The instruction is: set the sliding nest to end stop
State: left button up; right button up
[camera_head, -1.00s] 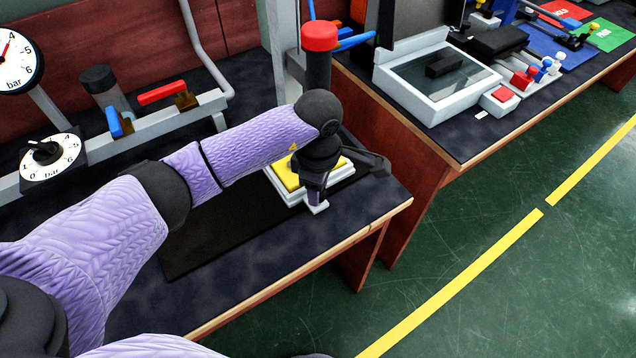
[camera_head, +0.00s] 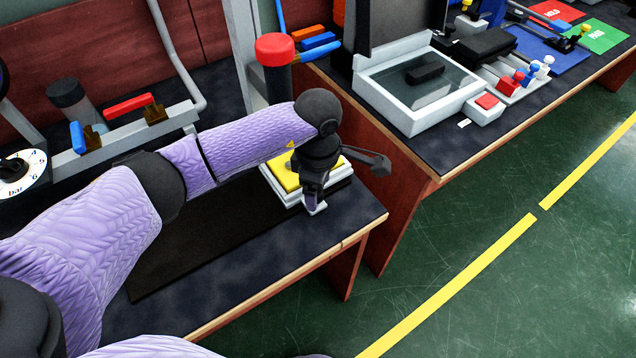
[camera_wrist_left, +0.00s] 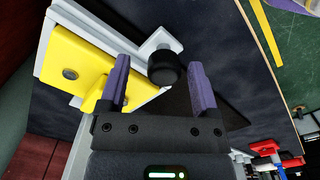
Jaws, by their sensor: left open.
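The sliding nest (camera_head: 281,180) is a yellow plate on a pale base, near the right end of the near bench. It also shows in the left wrist view (camera_wrist_left: 75,50), with a black round knob (camera_wrist_left: 163,68) beside it. My left gripper (camera_head: 338,187) is at the nest's right side, pointing down. In the wrist view its two purple fingers (camera_wrist_left: 161,87) are apart, and the knob shows in the gap between them. I cannot tell whether a finger touches it. The arm hides part of the nest, and I cannot make out the end stop. My right gripper is out of view.
A dark strip (camera_head: 195,248) lies along the bench left of the nest. A red-capped post (camera_head: 275,65) stands behind it. Red and blue levers (camera_head: 128,106) and a dial (camera_head: 18,172) are at left. A second bench (camera_head: 440,158) with a grey device stands right, past a gap.

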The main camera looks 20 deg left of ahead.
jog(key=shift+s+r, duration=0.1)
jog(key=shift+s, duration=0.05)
pick_arm(q)
notch_tip(320, 180, up, 9)
jog(key=p, duration=0.3)
jog(key=shift+r, duration=0.4)
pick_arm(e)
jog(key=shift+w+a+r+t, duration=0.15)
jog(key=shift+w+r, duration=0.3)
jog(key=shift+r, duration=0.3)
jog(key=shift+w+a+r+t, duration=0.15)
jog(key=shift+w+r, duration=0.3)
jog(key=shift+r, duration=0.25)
